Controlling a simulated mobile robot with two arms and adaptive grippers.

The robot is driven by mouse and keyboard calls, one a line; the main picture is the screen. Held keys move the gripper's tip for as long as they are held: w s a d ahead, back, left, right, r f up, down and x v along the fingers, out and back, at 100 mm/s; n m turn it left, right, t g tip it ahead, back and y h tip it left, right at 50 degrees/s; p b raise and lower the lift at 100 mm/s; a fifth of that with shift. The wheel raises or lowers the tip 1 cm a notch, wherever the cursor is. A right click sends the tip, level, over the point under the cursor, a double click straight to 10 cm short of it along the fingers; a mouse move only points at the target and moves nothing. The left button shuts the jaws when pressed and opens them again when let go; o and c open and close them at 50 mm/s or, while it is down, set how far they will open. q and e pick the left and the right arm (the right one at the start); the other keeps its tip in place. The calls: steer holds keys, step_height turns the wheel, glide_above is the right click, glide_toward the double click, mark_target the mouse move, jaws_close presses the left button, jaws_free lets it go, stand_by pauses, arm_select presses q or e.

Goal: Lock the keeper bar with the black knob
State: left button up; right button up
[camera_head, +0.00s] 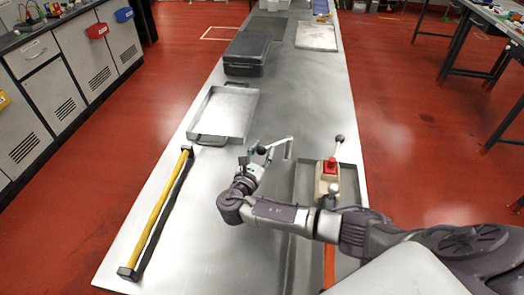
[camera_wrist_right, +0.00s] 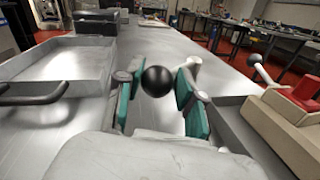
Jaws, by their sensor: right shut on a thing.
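A round black knob (camera_wrist_right: 157,81) sits between the green finger pads of my right gripper (camera_wrist_right: 160,97) in the right wrist view. In the head view the knob (camera_head: 261,150) shows small at the tip of my right gripper (camera_head: 264,154), which is shut on it over the table. A pale bar (camera_head: 278,143) runs from the knob to the right, towards an upright metal piece (camera_head: 288,150); it is partly hidden, and I cannot tell whether it is seated there. My left gripper is not in view.
A beige unit with a red top (camera_head: 328,175) and a black-knobbed lever (camera_head: 339,139) stands to the right in a grey tray (camera_head: 308,172). An empty metal tray (camera_head: 222,113), a yellow bar (camera_head: 157,214) and a black case (camera_head: 248,50) lie on the table (camera_head: 288,100).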

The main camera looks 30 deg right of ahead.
jaws_close()
steer(key=shift+r, duration=0.1)
steer(key=shift+s+r+n+t+y+p, duration=0.1)
steer(key=shift+s+n+t+y+p, duration=0.25)
steer(key=shift+p, duration=0.25)
steer(key=s+d+n+t+y+p, duration=0.2)
steer(key=s+n+t+y, duration=0.3)
steer(key=y, duration=0.4)
steer(key=shift+s+d+n+p, duration=0.25)
steer(key=shift+d+n+p, duration=0.15)
steer(key=shift+d+n, duration=0.4)
steer(key=shift+a+y, duration=0.1)
steer(key=shift+y, duration=0.15)
